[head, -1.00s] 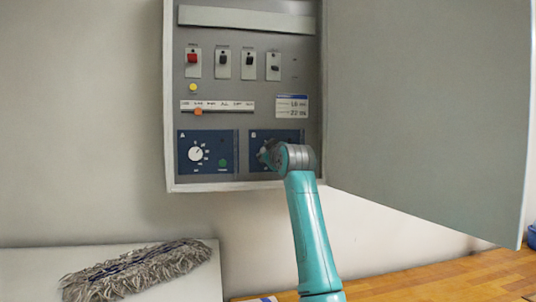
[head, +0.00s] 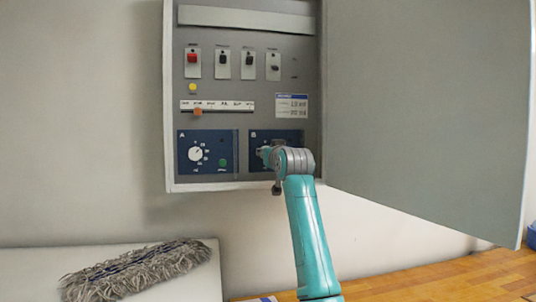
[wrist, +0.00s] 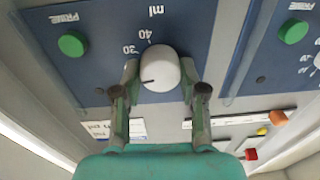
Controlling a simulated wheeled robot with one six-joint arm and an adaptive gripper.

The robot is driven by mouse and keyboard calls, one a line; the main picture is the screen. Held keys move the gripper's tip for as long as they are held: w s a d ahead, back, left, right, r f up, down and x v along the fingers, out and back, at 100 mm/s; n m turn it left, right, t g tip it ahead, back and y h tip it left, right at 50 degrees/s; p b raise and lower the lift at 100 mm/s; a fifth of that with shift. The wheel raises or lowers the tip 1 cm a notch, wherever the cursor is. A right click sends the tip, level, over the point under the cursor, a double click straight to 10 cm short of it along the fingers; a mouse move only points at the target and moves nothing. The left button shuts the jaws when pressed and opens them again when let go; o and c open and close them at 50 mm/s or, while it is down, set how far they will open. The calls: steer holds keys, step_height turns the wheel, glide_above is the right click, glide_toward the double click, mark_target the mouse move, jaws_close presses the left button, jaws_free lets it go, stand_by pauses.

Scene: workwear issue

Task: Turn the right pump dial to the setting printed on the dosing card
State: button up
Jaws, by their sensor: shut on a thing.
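The right pump dial is a white knob (wrist: 160,70) on the blue panel marked B (head: 258,137). In the wrist view my gripper (wrist: 160,84) is shut on the knob, one finger on each side. A dark pointer line on the knob points left in the wrist view, below the printed 30 and 40. In the head view my wrist hides most of this dial. The dosing card (head: 293,106) is a white card with a blue header above panel B. Its print is too small to read surely.
The left dial (head: 195,154) and a green button (head: 223,163) are on panel A. Several switches, including a red one (head: 192,58), and an orange slider (head: 198,112) sit above. The open cabinet door (head: 430,110) stands at right. A mop head (head: 137,270) lies below left.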

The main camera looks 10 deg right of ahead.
stand_by(0.4)
steer(key=o, duration=1.1)
steer(key=shift+o, duration=0.2)
steer(key=s, duration=1.2)
steer(key=shift+d+f, duration=0.3)
